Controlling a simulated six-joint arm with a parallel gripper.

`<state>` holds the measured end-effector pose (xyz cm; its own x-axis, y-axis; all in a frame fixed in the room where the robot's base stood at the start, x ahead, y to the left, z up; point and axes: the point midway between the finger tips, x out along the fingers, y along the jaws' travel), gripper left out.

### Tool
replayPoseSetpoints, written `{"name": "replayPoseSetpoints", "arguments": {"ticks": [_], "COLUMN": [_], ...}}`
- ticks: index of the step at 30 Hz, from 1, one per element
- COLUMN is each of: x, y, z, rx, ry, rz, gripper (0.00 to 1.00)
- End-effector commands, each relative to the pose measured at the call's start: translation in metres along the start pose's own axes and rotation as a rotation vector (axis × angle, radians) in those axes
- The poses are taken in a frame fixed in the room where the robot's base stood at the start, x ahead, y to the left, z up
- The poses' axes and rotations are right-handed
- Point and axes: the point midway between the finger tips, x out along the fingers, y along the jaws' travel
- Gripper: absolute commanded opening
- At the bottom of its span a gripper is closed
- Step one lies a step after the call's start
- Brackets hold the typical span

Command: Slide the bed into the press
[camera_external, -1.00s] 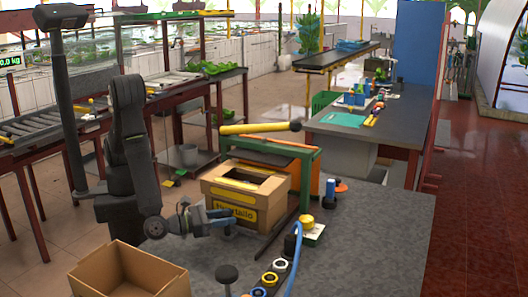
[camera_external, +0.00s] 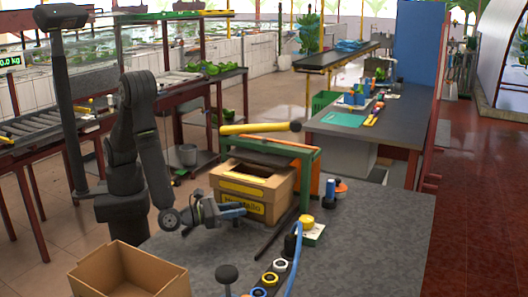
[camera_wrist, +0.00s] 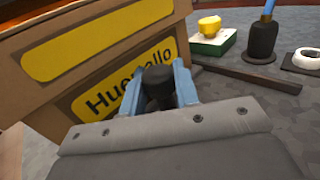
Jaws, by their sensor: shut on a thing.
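An open cardboard box (camera_external: 240,187) with yellow labels stands at the press, a green frame (camera_external: 307,185) with a yellow lever (camera_external: 250,128) above it. The box also fills the upper left of the wrist view (camera_wrist: 60,85). My gripper (camera_external: 238,211) is low in front of the box. In the wrist view its blue fingers (camera_wrist: 160,92) are shut on a dark knob (camera_wrist: 158,78) close to the box's labelled face; it looks like the bed's handle. The bed itself is hidden under the box and behind the gripper. A dark rail (camera_external: 272,237) runs along the table.
An empty cardboard box (camera_external: 130,275) stands at the front left. Tape rolls (camera_external: 270,279), a blue strap (camera_external: 293,262) and a yellow-topped item (camera_external: 306,220) lie right of the rail. A dark round knob on a post (camera_external: 228,273) stands in front.

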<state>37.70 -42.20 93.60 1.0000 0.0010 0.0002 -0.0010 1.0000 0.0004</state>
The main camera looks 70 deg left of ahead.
Motion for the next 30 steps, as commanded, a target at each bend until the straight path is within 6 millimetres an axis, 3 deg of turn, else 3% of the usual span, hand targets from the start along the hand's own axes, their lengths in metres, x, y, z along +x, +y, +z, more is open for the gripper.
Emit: {"name": "replayPoseSetpoints", "arguments": {"ticks": [6, 17, 18, 30], "x": [0.024, 0.026, 0.026, 0.020], "y": [0.023, 0.025, 0.025, 0.025], "z": [0.001, 0.001, 0.001, 0.000], "rx": [-0.001, -0.002, -0.002, -0.001], "ry": [0.000, -0.001, -0.001, 0.000], "rz": [0.001, -0.002, -0.002, -0.003], "gripper": [0.00, 0.00, 0.34, 0.35]}}
